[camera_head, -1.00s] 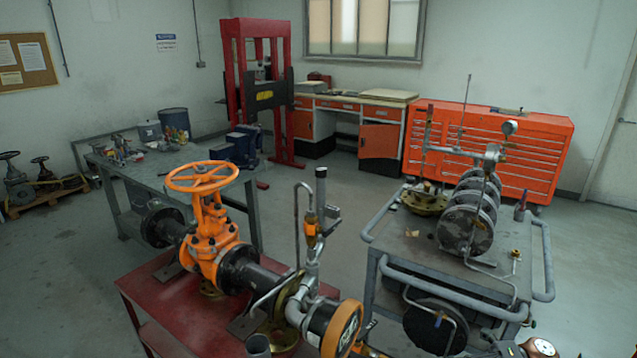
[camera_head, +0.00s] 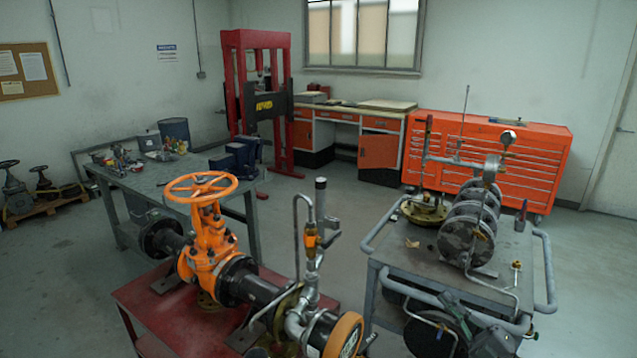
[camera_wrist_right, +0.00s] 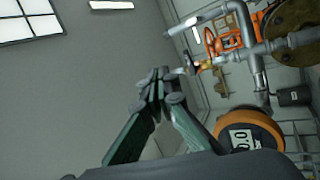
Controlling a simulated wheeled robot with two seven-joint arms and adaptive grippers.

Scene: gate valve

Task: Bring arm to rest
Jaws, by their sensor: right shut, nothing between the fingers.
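My right gripper (camera_head: 447,300) shows in the head view at the lower right, in front of the grey cart. In the right wrist view its fingers (camera_wrist_right: 160,84) meet at the tips, shut and empty. The orange gate valve (camera_head: 207,250) with its round handwheel (camera_head: 200,187) stands upright on the pipe, to the left of my right gripper and apart from it. It also shows small in the wrist view (camera_wrist_right: 228,38). The orange-ringed gauge (camera_head: 344,335) at the pipe's near end also shows in the wrist view (camera_wrist_right: 262,130), right of the fingers. My left gripper is out of view.
The red stand (camera_head: 150,310) carries the pipe. The grey cart (camera_head: 420,262) with its tube rails and disc assembly (camera_head: 467,240) is close to my right gripper. A workbench (camera_head: 150,180), red press (camera_head: 232,90) and orange tool cabinet (camera_head: 540,150) stand farther back.

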